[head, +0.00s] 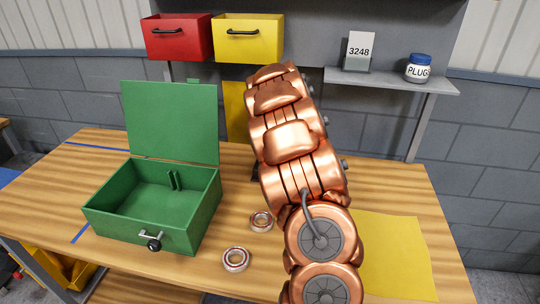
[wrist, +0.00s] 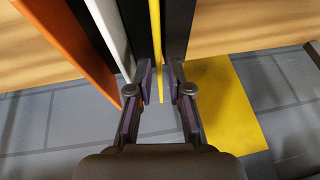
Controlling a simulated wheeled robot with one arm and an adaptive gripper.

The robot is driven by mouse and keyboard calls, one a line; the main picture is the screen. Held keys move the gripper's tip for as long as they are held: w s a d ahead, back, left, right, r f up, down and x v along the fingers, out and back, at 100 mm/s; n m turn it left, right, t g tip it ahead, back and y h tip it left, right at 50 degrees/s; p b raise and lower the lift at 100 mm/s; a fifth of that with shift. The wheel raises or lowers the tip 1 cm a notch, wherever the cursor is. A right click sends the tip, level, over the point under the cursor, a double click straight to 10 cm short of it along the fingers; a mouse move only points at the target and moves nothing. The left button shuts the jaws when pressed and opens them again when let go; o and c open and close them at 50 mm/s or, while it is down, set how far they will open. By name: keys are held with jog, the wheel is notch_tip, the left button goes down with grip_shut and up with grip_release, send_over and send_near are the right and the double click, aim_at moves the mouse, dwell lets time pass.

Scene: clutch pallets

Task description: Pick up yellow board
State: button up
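In the wrist view a thin yellow board (wrist: 155,35) stands on edge in a row of upright boards. My gripper (wrist: 159,76) is open, with one finger on each side of the yellow board's near edge. A narrow gap shows between the board and each finger, so it does not look clamped. In the head view my copper-coloured arm hides the gripper and the row of boards.
Black, white (wrist: 108,30) and orange (wrist: 68,38) boards stand close beside it. A green open box (head: 190,200), two bearing rings (head: 235,259) and a yellow sheet (head: 400,260) lie on the wooden table. A shelf (head: 390,80) and red and yellow bins (head: 248,40) are behind.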

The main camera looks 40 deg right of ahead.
jog(key=shift+p+x, duration=1.15)
jog(key=shift+x, duration=1.25)
jog(key=shift+s, duration=0.1)
jog(key=shift+c, duration=0.3)
grip_shut()
